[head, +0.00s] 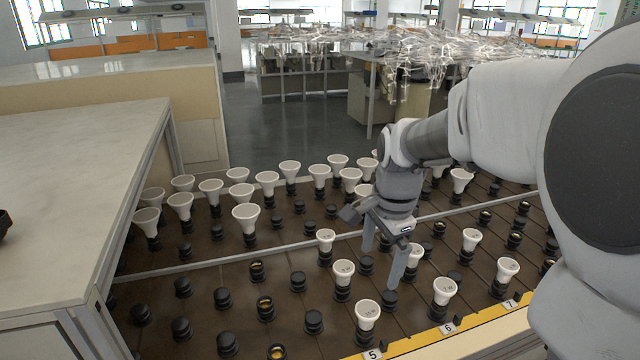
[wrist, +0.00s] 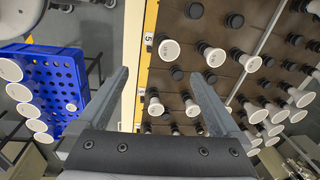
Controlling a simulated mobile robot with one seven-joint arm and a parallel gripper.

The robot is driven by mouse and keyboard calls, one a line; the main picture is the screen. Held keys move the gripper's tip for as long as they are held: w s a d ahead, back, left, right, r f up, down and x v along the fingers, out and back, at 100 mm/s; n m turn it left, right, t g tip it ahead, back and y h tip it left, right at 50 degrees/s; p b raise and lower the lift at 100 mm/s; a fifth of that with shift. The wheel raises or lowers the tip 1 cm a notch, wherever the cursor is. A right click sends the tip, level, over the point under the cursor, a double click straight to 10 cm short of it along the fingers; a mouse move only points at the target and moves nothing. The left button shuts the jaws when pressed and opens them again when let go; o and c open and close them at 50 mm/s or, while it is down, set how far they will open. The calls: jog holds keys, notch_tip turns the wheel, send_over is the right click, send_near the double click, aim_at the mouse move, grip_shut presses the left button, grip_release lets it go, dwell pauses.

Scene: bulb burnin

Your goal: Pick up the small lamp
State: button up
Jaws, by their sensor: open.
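Several small white lamps stand upright in black sockets on the front part of the brown rack, among them a front one (head: 367,311), one behind it (head: 343,270) and one to the right (head: 444,291). Larger white lamps (head: 245,217) stand in the back part. My gripper (head: 383,268) is open and empty above the front part, between small lamps. In the wrist view, my gripper (wrist: 160,74) has a small lamp (wrist: 168,49) beyond its fingertips and another (wrist: 155,107) lower between the fingers. I cannot tell whether the fingers touch any lamp.
Empty black sockets (head: 313,321) fill much of the rack. A yellow edge strip (head: 425,339) carries number labels. A pale counter (head: 70,190) stands at left. In the wrist view, a blue perforated crate (wrist: 62,72) has white lamps along its side. Glassy clutter (head: 430,55) is at the back.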

aim_at(365, 309)
jog(key=w+f+m, duration=0.2)
jog(key=f, duration=0.4)
jog(key=w+f+m+g+b, duration=0.1)
jog(key=w+f+m, duration=0.1)
jog(key=f, duration=0.5)
jog(key=w+f+m, duration=0.1)
jog(key=w+f, duration=0.1)
jog(key=f, duration=0.5)
jog(key=shift+w+m+g+b, duration=0.3)
jog(key=shift+m+b, duration=0.05)
jog(key=shift+m, duration=0.05)
jog(key=f, duration=0.3)
jog(key=f+b, duration=0.1)
jog(key=f, duration=0.1)
jog(key=shift+d+f, duration=0.1)
jog(key=shift+d, duration=0.25)
jog(key=c, duration=1.3)
